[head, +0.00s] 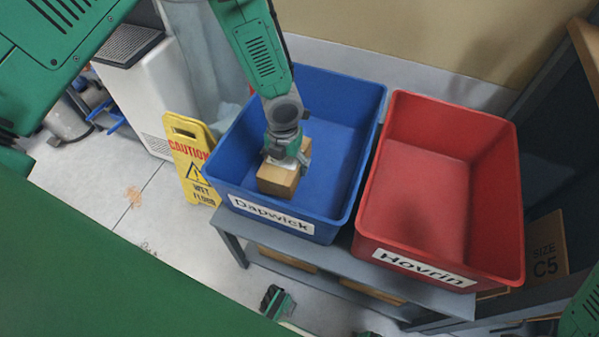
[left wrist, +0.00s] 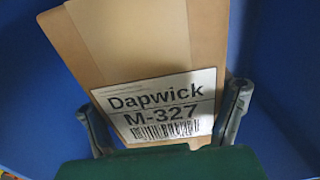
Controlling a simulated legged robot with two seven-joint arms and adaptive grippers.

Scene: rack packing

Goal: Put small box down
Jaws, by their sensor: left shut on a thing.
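A small brown cardboard box (head: 278,181) is inside the blue bin (head: 335,219), near its front wall. The bin's front label reads Dapwick. My left gripper (head: 287,158) reaches down into this bin and is shut on the box from above. In the left wrist view the box (left wrist: 150,45) sits between the two fingers of my left gripper (left wrist: 164,98). Its white label (left wrist: 158,105) reads Dapwick M-327. I cannot tell whether the box touches the bin's floor.
A red bin (head: 420,180), labelled Hovrin, stands empty right of the blue bin, on the same grey rack (head: 350,264). Cardboard boxes (head: 280,257) lie on the shelf below. A yellow wet-floor sign (head: 190,160) stands left. The blue bin has free floor behind the box.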

